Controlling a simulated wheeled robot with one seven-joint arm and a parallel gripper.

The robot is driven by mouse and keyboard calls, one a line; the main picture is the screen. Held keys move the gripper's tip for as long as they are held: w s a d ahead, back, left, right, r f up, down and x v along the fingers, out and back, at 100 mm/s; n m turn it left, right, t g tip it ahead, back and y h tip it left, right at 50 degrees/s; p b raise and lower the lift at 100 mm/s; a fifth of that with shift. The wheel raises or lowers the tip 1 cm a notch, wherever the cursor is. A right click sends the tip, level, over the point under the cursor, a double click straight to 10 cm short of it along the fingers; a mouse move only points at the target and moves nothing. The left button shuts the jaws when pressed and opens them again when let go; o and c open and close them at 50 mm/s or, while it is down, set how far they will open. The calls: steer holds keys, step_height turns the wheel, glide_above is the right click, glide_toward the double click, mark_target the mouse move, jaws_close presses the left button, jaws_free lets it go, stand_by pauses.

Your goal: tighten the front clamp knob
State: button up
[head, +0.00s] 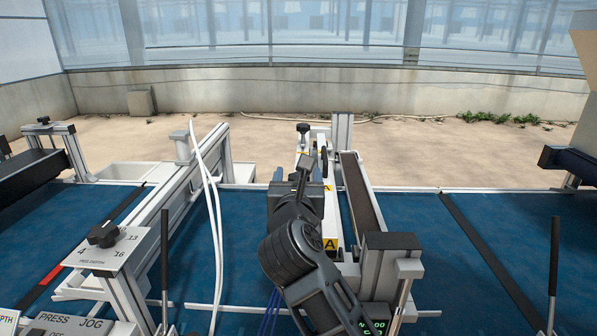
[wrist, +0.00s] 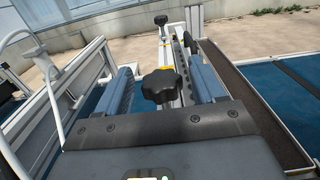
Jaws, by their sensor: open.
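In the wrist view a black lobed knob (wrist: 162,86), the nearer of two on the seeder's rail, appears between my gripper's (wrist: 158,68) two blue-grey fingers. The fingers are open, with a visible gap on each side of the knob. I cannot tell how far the fingertips are from it in depth. In the head view this near knob is hidden behind my dark arm. The far clamp knob (wrist: 160,19) stands further along the rail and also shows in the head view (head: 303,128).
A dark belt (head: 362,195) in a metal frame runs right of the rail. White hoses (head: 208,180) rise at the left. A panel knob (head: 103,235) sits on the left stand. An upright dark rod (head: 553,265) stands at right. Blue bench surface (head: 420,215) is clear there.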

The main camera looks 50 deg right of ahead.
steer(key=shift+w+d, duration=0.3)
steer(key=shift+d, duration=0.1)
steer(key=c, duration=1)
